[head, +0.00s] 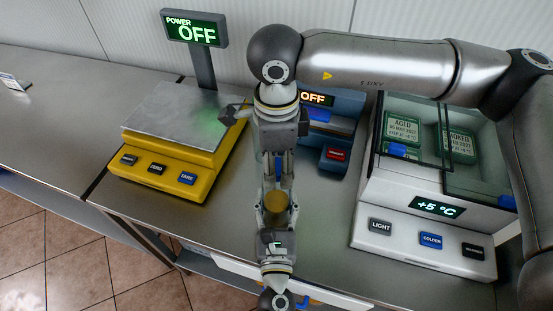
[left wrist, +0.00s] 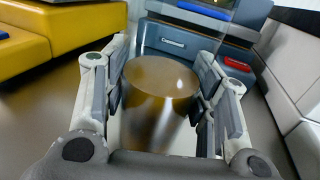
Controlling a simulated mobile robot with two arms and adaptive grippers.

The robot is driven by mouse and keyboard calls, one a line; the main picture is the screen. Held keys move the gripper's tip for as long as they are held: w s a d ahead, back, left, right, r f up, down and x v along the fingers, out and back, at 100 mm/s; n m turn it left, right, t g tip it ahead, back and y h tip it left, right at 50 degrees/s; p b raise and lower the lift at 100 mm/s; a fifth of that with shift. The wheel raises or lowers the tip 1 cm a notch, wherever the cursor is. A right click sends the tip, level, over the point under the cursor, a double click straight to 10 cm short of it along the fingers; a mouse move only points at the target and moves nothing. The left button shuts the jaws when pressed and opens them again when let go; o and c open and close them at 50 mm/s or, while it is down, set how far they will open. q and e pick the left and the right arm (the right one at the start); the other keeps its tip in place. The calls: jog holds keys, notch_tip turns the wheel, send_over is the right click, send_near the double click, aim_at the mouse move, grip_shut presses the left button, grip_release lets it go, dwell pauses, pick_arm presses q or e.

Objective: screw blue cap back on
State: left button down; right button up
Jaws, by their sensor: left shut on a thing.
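A brown-amber cylindrical jar (head: 276,201) with a flat top stands upright between the fingers of my left gripper (head: 275,215) near the counter's front edge. In the left wrist view, the jar (left wrist: 160,95) fills the space between both fingers of the left gripper (left wrist: 162,115), which is shut on it. No blue cap shows on its top. My right gripper (head: 278,180) points down just behind and above the jar in the head view. A little blue shows between its fingers, but I cannot tell if that is the cap or the background.
A yellow scale (head: 165,160) with a metal plate and an OFF display (head: 195,28) stands at left. A blue device (head: 334,160) stands behind my right gripper. A white glass-fronted cooler (head: 410,230) stands at right. The steel counter (head: 225,215) between scale and grippers is clear.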

notch_tip(320, 180, up, 12)
dwell(0.7)
pick_arm(q)
jog(key=c, duration=0.5)
grip_release()
jog(key=shift+s, duration=0.1)
jog(key=s, duration=1.2)
pick_arm(e)
jog(key=shift+f, duration=0.1)
